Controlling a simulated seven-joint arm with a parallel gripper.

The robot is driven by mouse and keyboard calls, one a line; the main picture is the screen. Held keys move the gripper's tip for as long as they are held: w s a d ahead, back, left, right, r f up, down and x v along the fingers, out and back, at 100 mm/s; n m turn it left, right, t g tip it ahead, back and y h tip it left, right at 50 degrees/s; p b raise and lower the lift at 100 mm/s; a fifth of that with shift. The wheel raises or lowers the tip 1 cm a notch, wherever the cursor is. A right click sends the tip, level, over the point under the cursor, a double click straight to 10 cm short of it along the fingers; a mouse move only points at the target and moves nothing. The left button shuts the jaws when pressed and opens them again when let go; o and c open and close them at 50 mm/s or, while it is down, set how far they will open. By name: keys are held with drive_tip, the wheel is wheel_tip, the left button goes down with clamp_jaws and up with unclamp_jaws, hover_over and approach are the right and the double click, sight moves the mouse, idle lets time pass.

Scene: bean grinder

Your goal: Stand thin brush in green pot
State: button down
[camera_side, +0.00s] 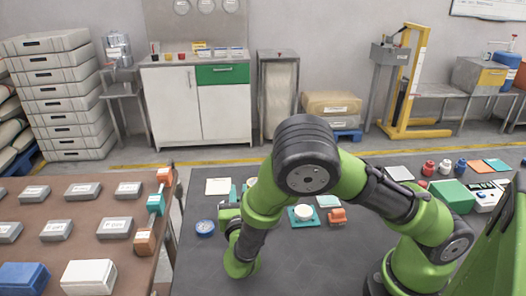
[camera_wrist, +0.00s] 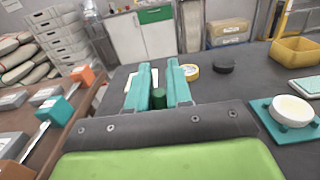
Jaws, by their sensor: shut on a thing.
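My gripper (camera_wrist: 160,82) has two teal fingers, shut on a dark green rounded piece (camera_wrist: 158,98) near their base in the wrist view. I cannot tell whether this piece is part of the thin brush or the green pot. No bristles are visible, and no other brush or pot can be made out with certainty. In the side view my gripper lies left of the big arm joint, over the dark table, partly hidden by my own arm.
A teal plate with a white disc (camera_wrist: 292,110) stands to the right. A blue roll (camera_side: 205,228) and an orange block (camera_side: 337,216) are on the dark table.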

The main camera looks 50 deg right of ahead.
drive_tip(key=shift+f, duration=0.25)
idle(0.3)
drive_tip(key=shift+c, duration=2)
unclamp_jaws()
wheel_tip(320, 180, up, 7)
